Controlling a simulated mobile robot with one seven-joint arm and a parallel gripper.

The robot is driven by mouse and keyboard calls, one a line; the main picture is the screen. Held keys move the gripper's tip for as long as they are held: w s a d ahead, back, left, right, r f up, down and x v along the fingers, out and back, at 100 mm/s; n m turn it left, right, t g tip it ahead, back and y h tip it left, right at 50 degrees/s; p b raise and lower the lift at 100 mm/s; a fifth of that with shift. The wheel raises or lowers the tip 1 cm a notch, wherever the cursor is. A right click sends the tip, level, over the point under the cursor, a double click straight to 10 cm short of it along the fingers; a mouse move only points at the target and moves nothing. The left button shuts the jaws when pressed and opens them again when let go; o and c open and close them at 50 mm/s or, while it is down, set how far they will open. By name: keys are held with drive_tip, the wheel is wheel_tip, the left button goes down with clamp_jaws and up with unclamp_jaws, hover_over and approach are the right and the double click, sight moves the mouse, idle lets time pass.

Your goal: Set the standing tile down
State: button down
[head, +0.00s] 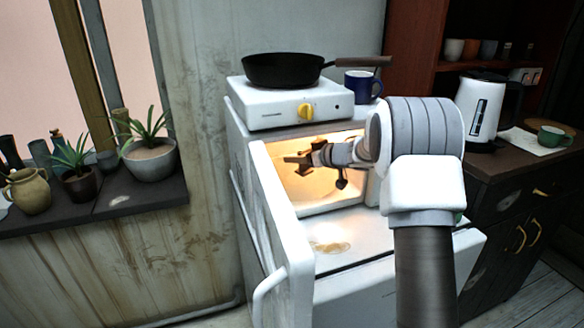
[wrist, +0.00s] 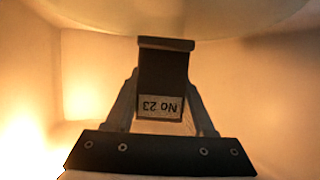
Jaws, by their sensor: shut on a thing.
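A dark tile (wrist: 164,66) with a pale label reading "No 23", upside down in the wrist view, is between my gripper's fingers. My gripper (wrist: 163,88) is shut on it. In the head view my gripper (head: 312,159) reaches from the right into the lit inside of a white cabinet (head: 316,190). The tile shows there as a small dark piece (head: 296,160) at the gripper's tip. I cannot tell whether its lower edge touches anything.
The cabinet's open door (head: 275,205) stands left of the opening. A hotplate (head: 290,107) with a black pan (head: 283,70) is on top, beside a blue mug (head: 361,86). A white ledge (head: 360,255) lies in front. Potted plants (head: 150,158) line the left sill.

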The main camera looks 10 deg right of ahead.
drive_tip(key=shift+w+a, duration=0.8)
drive_tip(key=shift+w, duration=0.35)
wheel_tip(320, 180, down, 4)
drive_tip(key=shift+r+b, duration=0.15)
drive_tip(key=shift+b, duration=1.05)
drive_tip(key=shift+r, duration=0.1)
drive_tip(key=shift+c, duration=1.3)
unclamp_jaws()
